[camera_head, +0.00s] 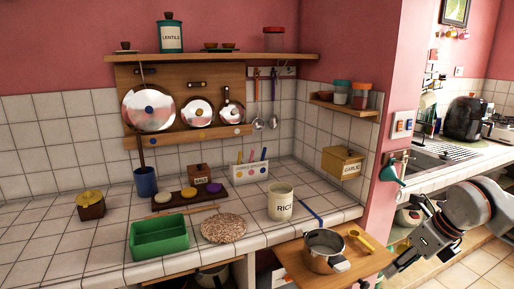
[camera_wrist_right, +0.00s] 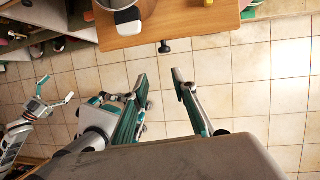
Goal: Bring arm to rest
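My right gripper (camera_head: 388,270) is at the lower right of the head view, just right of the pull-out wooden board. In the right wrist view its two fingers (camera_wrist_right: 160,76) stand apart with only floor tiles between them, so it is open and empty. My left gripper (camera_wrist_right: 56,92) shows small at the left edge of the right wrist view, with its fingers spread and nothing between them. It is out of the head view. A steel pot (camera_head: 325,252) stands on the wooden board (camera_head: 292,258), apart from the right gripper.
A yellow scoop (camera_head: 362,239) lies on the board. The tiled counter (camera_head: 60,250) holds a green bin (camera_head: 159,239), a woven mat (camera_head: 223,228) and a RICE canister (camera_head: 280,203). Lids hang on the wall rack (camera_head: 178,75). Bare floor (camera_wrist_right: 240,90) lies below the right gripper.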

